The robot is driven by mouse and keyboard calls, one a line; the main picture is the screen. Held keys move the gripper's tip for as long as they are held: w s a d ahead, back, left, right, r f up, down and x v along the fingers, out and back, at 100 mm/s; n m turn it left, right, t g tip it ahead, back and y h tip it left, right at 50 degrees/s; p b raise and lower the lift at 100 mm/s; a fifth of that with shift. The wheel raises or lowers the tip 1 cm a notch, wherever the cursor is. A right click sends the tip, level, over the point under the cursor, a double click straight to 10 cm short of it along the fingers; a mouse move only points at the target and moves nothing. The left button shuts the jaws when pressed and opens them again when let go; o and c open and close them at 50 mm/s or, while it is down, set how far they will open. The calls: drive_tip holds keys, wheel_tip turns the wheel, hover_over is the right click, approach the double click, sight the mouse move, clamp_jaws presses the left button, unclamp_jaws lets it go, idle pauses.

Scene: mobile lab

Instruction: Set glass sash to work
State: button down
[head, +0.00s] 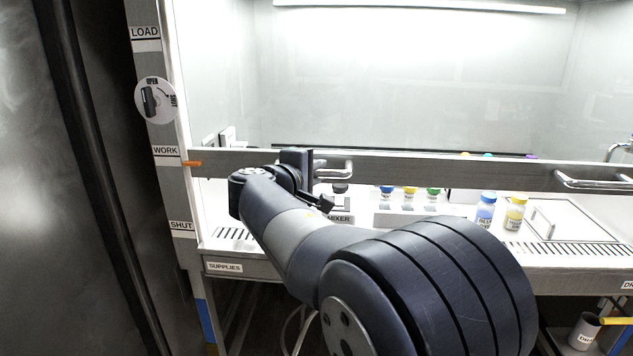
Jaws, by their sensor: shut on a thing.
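The glass sash has a grey bottom rail (440,172) that crosses the front of the lit cabinet. An orange pointer (192,163) at its left end is level with the lower edge of the WORK label (165,151). The rail has a left handle (342,166) and a right handle (590,183). My gripper (312,170) is at the left handle and shut on it; my arm partly hides the contact. The LOAD label (145,32) is higher on the post, and the SHUT label (181,226) is lower.
A round dial (156,100) marked OPEN is on the left post. Behind and below the rail, small capped vials stand in a rack (405,219). A blue-capped bottle (485,211) and a yellow-capped bottle (515,213) stand to the right. A dark vertical edge is at far left.

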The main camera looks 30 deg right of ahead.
drive_tip(key=shift+r+p, duration=0.35)
drive_tip(key=shift+r, duration=0.7)
drive_tip(key=c, duration=1.6)
unclamp_jaws()
drive_tip(key=shift+c, duration=0.2)
drive_tip(key=v, duration=1)
drive_tip(key=shift+s+a, duration=0.15)
drive_tip(key=shift+a, duration=0.25)
drive_tip(key=x, duration=1.1)
drive_tip(key=shift+f, duration=0.2)
